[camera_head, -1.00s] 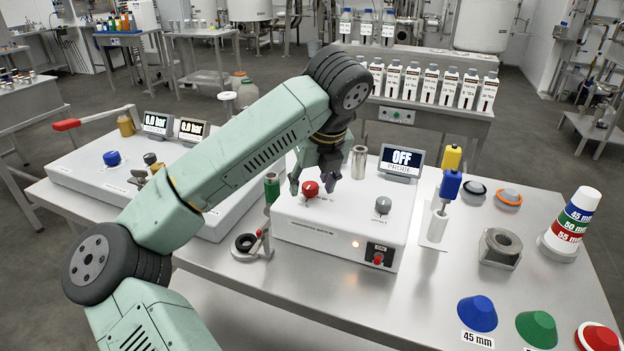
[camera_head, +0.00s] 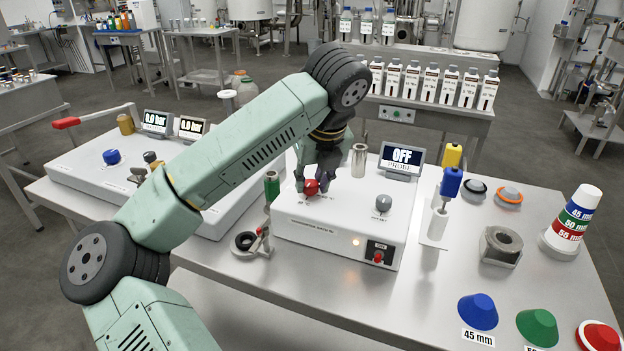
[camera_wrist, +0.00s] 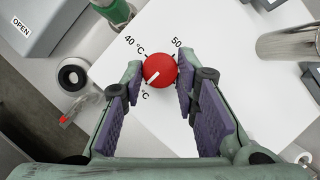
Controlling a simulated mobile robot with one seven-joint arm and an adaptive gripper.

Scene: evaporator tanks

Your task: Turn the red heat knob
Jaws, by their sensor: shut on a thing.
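The red heat knob (camera_head: 311,187) sits on top of the white control box (camera_head: 330,225), at its back left. In the wrist view the red knob (camera_wrist: 160,70) shows a white pointer line aimed down-left, with marks "40 °C" and "50" around it; another mark is partly hidden. My gripper (camera_head: 312,184) points down over the knob. In the wrist view its purple-padded fingers (camera_wrist: 160,78) close on the knob from both sides.
A grey knob (camera_head: 383,202) is on the same box, with a red switch (camera_head: 378,256) on the front. A display reading "OFF" (camera_head: 402,157) and a metal cylinder (camera_head: 360,160) stand behind.

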